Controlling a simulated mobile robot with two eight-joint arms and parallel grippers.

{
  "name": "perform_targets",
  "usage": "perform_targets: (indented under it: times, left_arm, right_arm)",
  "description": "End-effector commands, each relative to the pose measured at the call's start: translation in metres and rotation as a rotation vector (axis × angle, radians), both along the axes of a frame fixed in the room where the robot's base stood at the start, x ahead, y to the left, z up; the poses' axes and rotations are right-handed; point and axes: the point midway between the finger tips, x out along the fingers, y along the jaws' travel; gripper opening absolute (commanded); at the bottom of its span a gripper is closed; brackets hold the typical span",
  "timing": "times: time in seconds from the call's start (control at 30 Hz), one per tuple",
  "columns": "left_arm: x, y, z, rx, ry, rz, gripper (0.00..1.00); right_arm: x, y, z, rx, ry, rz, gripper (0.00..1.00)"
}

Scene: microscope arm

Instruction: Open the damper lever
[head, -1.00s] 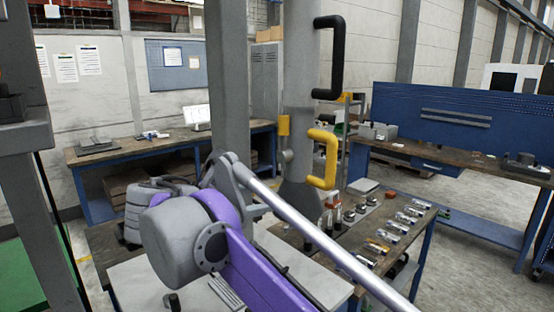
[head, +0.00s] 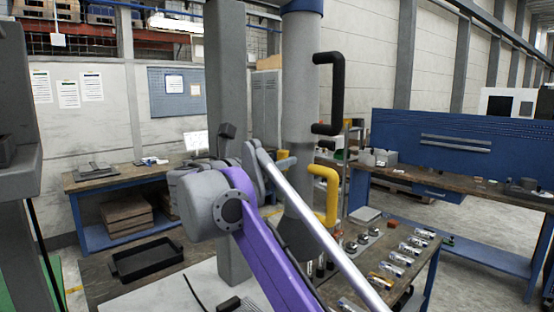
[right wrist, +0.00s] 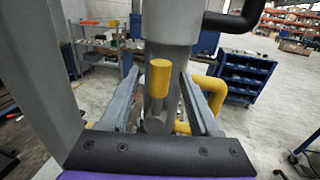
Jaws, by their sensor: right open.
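The damper lever (right wrist: 160,78) is a short yellow cylinder standing upright on a grey pivot on the front of the thick grey column (head: 301,90). In the right wrist view it stands between the two fingers of my right gripper (right wrist: 160,82), which are open with a gap on both sides. In the head view my right gripper (head: 284,164) is at the column's left side, and my own arm largely hides the lever. I cannot tell whether a finger touches it. My left gripper is not in view.
A black handle (head: 336,95) and a yellow bent handle (head: 328,190) stick out from the column's right side. A workbench (head: 408,268) with several small metal parts stands at the lower right. A black tray (head: 147,260) lies at the lower left.

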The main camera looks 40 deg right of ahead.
Motion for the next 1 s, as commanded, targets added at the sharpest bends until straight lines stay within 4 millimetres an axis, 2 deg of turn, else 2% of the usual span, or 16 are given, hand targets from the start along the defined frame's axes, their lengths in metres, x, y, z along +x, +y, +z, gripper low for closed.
perform_targets:
  times: [0.33,0.37,0.7,1.0]
  left_arm:
    - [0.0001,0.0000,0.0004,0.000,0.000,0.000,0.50]
    - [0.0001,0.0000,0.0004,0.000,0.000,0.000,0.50]
    - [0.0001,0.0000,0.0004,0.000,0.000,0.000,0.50]
    - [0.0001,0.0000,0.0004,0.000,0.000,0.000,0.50]
  right_arm:
    - [0.0016,-0.0051,-0.0006,0.001,0.000,0.001,0.63]
    - [0.0015,-0.0051,-0.0006,0.001,0.000,0.001,0.59]
    - [0.0013,-0.0048,-0.0005,0.001,0.000,0.001,0.00]
    - [0.0013,-0.0048,-0.0006,0.001,0.000,0.000,0.00]
